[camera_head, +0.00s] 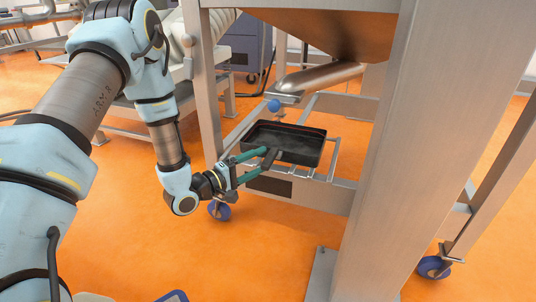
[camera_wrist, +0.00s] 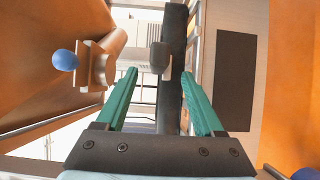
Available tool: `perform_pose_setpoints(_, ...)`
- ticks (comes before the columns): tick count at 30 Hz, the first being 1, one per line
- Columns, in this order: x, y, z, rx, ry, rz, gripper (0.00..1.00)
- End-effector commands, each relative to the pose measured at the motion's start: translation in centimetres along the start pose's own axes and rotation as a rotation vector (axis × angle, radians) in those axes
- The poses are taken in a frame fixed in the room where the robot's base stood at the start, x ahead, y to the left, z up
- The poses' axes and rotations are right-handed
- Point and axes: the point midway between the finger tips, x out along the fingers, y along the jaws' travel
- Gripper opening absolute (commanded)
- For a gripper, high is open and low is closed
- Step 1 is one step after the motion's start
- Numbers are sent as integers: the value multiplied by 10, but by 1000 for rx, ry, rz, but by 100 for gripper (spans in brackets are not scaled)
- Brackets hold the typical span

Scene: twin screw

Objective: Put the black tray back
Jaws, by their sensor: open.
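The black tray (camera_head: 284,145) is shallow and rectangular. It sits level on the metal rails of a frame, below a steel spout. Its short handle (camera_head: 268,158) points toward my gripper. My gripper (camera_head: 266,162) has green fingers and is open, with one finger on each side of the handle. In the wrist view, the black tray (camera_wrist: 172,85) shows edge-on as a dark upright strip. The handle (camera_wrist: 158,56) shows end-on between the fingertips of my gripper (camera_wrist: 160,73). Whether a finger touches the handle cannot be told.
The steel spout (camera_head: 318,77) with a blue knob (camera_head: 273,105) hangs close above the tray. Metal rails (camera_head: 327,165) support the tray. A thick steel post (camera_head: 385,160) stands to the right, and a thinner post (camera_head: 203,90) to the left. Orange floor in front is open.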

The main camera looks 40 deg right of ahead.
Motion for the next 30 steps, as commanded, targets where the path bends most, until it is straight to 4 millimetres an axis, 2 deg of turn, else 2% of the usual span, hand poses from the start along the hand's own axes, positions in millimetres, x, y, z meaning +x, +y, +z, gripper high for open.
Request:
perform_pose_setpoints(3, -27, 2, -1, -4, 4, -3, 70)
perform_pose_setpoints(9, -60, 1, -1, -2, 2, -3, 70)
perform_pose_setpoints(15, -73, 1, 0, -1, 0, 0, 70)
perform_pose_setpoints(22, -75, 3, 1, -7, -12, -2, 70)
perform_pose_setpoints(26, -80, 24, 13, -72, -124, -30, 70)
perform_pose_setpoints(29, -98, 48, 35, -157, -288, -119, 70)
perform_pose_setpoints(30, -111, 57, 46, -188, -358, -179, 70)
